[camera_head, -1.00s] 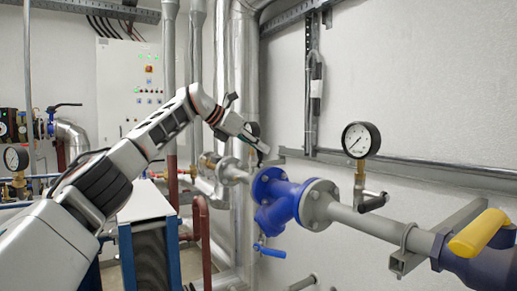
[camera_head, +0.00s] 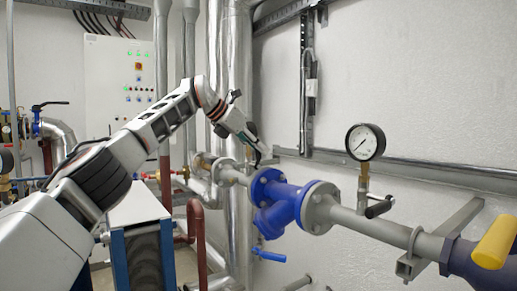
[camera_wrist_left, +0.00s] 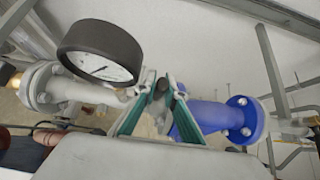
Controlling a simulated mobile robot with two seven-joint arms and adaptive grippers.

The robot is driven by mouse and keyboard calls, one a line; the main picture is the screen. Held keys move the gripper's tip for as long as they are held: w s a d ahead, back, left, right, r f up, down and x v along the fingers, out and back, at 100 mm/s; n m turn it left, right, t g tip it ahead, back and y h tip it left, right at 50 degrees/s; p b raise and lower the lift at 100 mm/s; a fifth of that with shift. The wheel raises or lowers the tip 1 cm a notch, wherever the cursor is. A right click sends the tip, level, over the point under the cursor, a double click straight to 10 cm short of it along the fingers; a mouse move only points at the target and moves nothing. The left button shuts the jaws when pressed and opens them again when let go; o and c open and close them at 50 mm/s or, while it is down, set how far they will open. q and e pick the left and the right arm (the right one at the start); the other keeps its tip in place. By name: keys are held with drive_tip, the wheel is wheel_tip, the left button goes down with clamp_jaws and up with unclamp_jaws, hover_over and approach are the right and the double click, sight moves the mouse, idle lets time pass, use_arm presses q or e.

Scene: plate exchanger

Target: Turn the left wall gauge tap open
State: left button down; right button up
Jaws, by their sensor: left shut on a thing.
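The left wall gauge (camera_wrist_left: 100,52), a round dial with a dark rim, is large in the left wrist view, left of my fingers. In the head view it is mostly hidden behind my gripper. My left gripper (camera_wrist_left: 160,88) is shut on a small dark tap handle (camera_wrist_left: 163,86) beside the gauge; the handle's exact angle is hard to tell. In the head view my left gripper (camera_head: 264,154) is above the grey pipe, just left of the blue valve body. My right gripper is not in view.
The blue flanged valve (camera_head: 282,203) sits close below and right of my left gripper. Another wall gauge (camera_head: 365,142) with its own tap handle (camera_head: 378,207) stands farther right. A yellow lever (camera_head: 495,242) is at the right edge. A blue-framed unit (camera_head: 145,245) stands below my arm.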

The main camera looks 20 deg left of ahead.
use_arm(q)
drive_tip(key=c, duration=2.1)
unclamp_jaws()
drive_tip(key=shift+d+r, duration=0.1)
drive_tip(key=shift+v, duration=4.05)
